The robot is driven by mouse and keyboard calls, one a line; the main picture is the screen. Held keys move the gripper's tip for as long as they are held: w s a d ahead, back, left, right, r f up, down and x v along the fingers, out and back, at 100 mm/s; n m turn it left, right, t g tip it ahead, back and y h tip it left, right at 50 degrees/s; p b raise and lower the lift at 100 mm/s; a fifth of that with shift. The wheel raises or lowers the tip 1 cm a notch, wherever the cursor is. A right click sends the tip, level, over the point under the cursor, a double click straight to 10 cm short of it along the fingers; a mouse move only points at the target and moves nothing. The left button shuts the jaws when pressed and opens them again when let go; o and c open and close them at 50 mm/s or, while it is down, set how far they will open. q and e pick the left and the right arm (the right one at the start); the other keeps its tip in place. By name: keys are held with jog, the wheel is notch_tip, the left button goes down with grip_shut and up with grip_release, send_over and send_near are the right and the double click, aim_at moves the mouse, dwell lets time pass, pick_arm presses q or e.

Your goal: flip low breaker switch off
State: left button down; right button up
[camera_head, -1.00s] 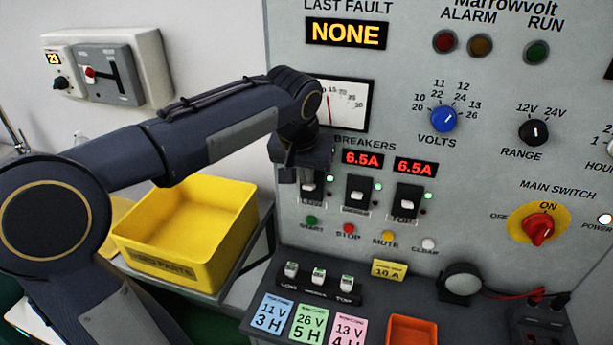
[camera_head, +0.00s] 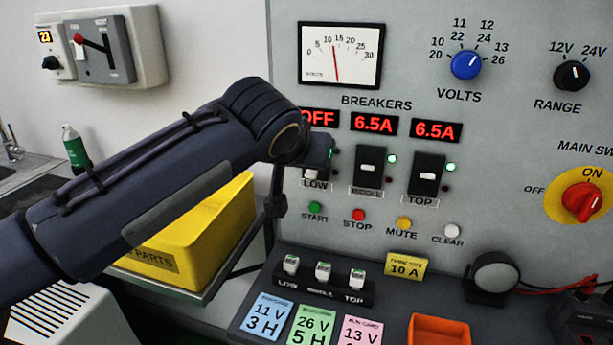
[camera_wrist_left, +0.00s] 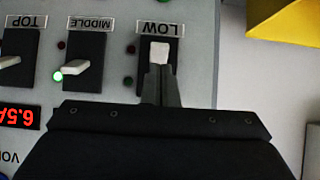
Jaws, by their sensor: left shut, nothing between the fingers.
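The low breaker switch shows in the left wrist view, upside down, as a white lever (camera_wrist_left: 159,52) on a black plate, tilted toward its LOW label. Both small lamps beside it look dark. The middle breaker (camera_head: 368,168) and top breaker (camera_head: 427,174) both read 6.5A with green lamps lit. My right gripper is out of view.
Coloured buttons, including a green START button (camera_head: 315,208), sit under the breakers. A ledge below carries a black block of three small switches (camera_head: 323,272), cards and an orange tray (camera_head: 438,330). A yellow bin (camera_head: 215,230) stands at left, close under my arm.

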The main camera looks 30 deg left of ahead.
pick_arm(q)
jog(key=shift+w+r, duration=0.1)
jog(key=shift+r, duration=0.05)
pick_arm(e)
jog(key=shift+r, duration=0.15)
pick_arm(q)
jog(key=shift+w+a+r+p, duration=0.2)
jog(key=shift+w+r+p, duration=0.1)
jog(key=shift+w+p, duration=0.25)
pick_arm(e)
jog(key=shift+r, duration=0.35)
